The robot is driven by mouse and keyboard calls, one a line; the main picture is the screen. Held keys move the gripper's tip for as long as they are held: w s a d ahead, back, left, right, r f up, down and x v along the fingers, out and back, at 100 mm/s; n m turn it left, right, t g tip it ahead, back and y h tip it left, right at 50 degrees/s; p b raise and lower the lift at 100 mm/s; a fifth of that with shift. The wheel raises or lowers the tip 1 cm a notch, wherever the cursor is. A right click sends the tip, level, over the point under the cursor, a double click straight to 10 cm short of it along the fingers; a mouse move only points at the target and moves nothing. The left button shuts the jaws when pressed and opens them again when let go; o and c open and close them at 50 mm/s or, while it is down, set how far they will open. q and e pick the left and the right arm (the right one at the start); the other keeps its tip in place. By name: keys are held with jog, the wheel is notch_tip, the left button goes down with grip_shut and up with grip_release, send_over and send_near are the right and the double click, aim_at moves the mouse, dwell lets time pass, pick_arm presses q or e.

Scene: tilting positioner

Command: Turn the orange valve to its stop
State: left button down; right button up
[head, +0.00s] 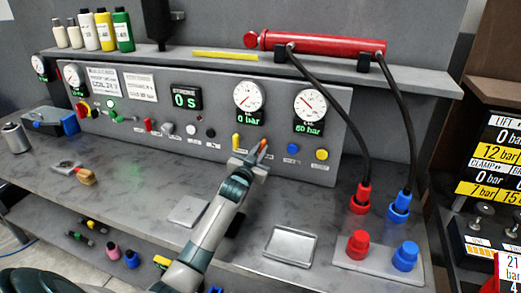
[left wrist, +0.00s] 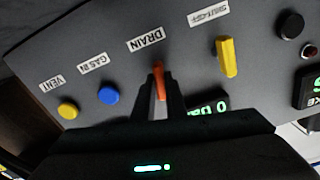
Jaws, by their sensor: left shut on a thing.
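The orange valve (head: 263,145) is on the sloped grey panel, just right of the yellow shut-off handle (head: 235,142). In the left wrist view the orange valve (left wrist: 159,80) is a narrow lever under the label DRAIN, pointing roughly up and down in that picture. My left gripper (head: 256,157) reaches up to the panel from below. Its fingertips (left wrist: 160,100) are shut on the orange valve, one on each side, and hide its lower part. My right gripper is not in view.
Blue (left wrist: 109,95) and yellow (left wrist: 68,108) knobs sit beside the valve. Gauges above read 0 bar (head: 248,96) and 60 bar (head: 309,104). Black hoses (head: 345,130) hang at the right from a red cylinder (head: 320,44). A silver tray (head: 290,246) lies on the bench.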

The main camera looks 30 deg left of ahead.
pick_arm(q)
jog(key=shift+f+n, duration=0.1)
jog(key=shift+n, duration=1.1)
jog(key=c, duration=1.8)
grip_release()
jog(key=shift+r, duration=0.2)
